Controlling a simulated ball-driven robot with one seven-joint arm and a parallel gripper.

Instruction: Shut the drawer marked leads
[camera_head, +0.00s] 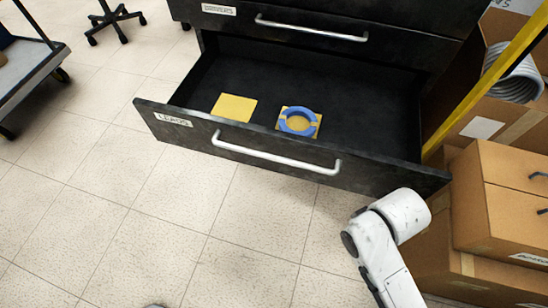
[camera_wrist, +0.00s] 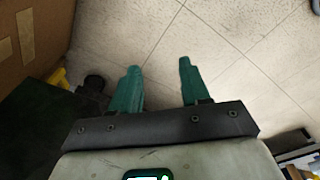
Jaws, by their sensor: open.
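The drawer marked LEADS (camera_head: 290,158) is pulled well out of the dark cabinet in the head view. Its label is at the left of the front panel, and a pale bar handle (camera_head: 276,153) runs across the middle. Inside lie a flat yellow square (camera_head: 234,107) and a blue ring (camera_head: 283,121) on another yellow square. My gripper (camera_wrist: 158,85) shows in the wrist view with two green fingers apart and nothing between them, above floor tiles. In the head view only my white arm shows, near the drawer's right front corner; my gripper is not seen there.
A closed drawer (camera_head: 310,22) is above the open one. Cardboard boxes (camera_head: 498,195) stand close at the right, with a yellow post (camera_head: 486,82) beside the drawer. A cart (camera_head: 30,70) is at the far left. The floor (camera_head: 120,220) in front and left is clear.

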